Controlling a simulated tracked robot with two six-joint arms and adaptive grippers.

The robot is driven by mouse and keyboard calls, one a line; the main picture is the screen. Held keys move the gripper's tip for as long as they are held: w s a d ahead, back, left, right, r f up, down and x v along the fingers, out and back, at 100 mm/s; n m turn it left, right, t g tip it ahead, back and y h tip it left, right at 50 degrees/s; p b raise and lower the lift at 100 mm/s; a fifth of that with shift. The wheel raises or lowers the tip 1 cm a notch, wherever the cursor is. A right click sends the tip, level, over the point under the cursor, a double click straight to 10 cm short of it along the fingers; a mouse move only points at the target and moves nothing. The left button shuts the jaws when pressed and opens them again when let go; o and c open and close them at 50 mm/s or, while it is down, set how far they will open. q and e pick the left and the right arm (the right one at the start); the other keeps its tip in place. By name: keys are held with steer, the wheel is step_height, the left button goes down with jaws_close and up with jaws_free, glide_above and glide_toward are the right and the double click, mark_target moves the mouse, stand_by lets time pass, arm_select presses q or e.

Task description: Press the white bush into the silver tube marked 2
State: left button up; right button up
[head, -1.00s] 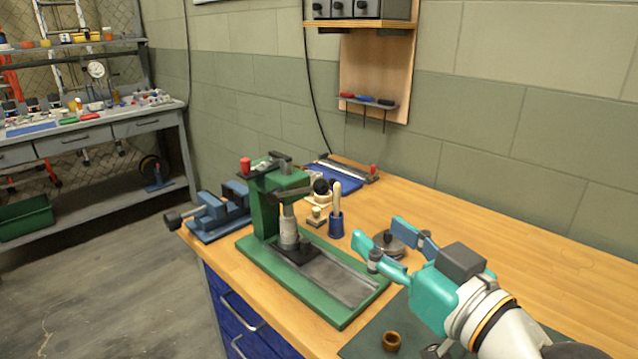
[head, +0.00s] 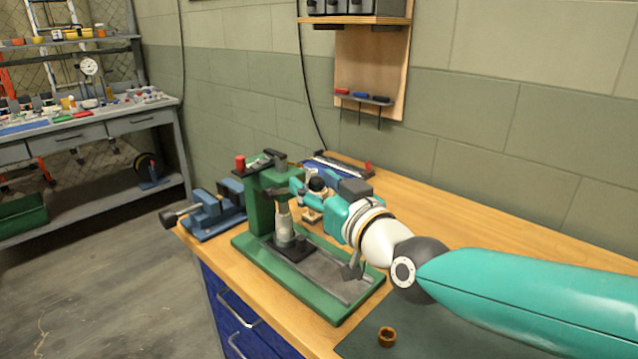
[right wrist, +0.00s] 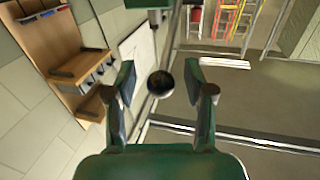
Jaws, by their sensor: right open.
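A silver tube (head: 284,224) stands upright on the dark block of the green arbor press (head: 262,208), under the ram. Its mark is too small to read, and I cannot make out a white bush apart from the tube and ram. My right gripper (head: 308,186) is open at the press's lever, beside its black ball knob (head: 317,184). In the right wrist view the knob (right wrist: 160,84) appears between the open fingers (right wrist: 160,96), touching neither visibly. My left gripper is not in view.
A blue vise (head: 215,208) stands left of the press. A brown ring (head: 387,337) lies on the dark mat (head: 425,338) at the front. A blue tray (head: 322,170) lies behind. The bench (head: 480,235) is clear at the right.

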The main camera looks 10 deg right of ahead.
jaws_close()
stand_by(0.3)
steer(key=f+b, duration=0.1)
steer(key=b, duration=0.3)
steer(key=shift+s, duration=0.1)
steer(key=shift+r, duration=0.1)
jaws_free()
steer(key=shift+s+d, duration=0.1)
steer(key=v, duration=1.1)
steer(key=shift+s+f, duration=0.35)
